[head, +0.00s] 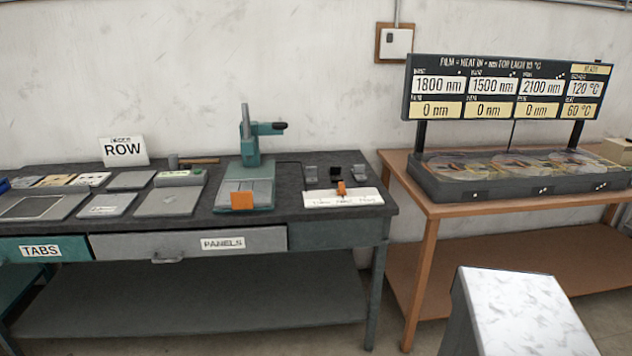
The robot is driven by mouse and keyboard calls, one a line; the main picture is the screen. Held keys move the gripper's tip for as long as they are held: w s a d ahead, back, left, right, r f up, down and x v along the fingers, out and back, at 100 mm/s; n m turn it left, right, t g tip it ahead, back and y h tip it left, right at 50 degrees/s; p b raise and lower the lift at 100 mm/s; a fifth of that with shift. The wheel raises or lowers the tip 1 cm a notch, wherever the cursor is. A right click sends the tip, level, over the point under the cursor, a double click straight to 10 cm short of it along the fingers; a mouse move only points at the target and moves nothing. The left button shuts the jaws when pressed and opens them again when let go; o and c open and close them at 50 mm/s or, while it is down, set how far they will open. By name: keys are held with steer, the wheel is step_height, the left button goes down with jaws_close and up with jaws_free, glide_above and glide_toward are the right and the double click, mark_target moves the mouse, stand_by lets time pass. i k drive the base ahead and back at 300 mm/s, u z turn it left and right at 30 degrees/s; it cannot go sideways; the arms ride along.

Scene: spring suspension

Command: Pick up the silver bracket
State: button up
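Several small bracket-like pieces sit at the right end of the dark workbench, behind a white labelled strip (343,199). A grey piece (310,172) stands on the left of this group, and another grey piece (348,169) stands on the right. A black piece (334,173) is between them, and an orange piece (341,188) is at the strip. Either grey piece could be the silver bracket; they are too small to tell which. My gripper is not in view.
The dark workbench (300,208) also holds a teal press (250,150) with an orange tag, flat panels, a hammer (195,161) and a ROW sign (124,151). A wooden table (440,208) at right carries a grey tray and a display board (506,88). A gap separates the tables.

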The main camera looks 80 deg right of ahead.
mark_target(311, 172)
steer(key=k, duration=1.2)
steer(key=z, duration=1.2)
steer(key=i, duration=1.15)
steer(key=u, duration=0.05)
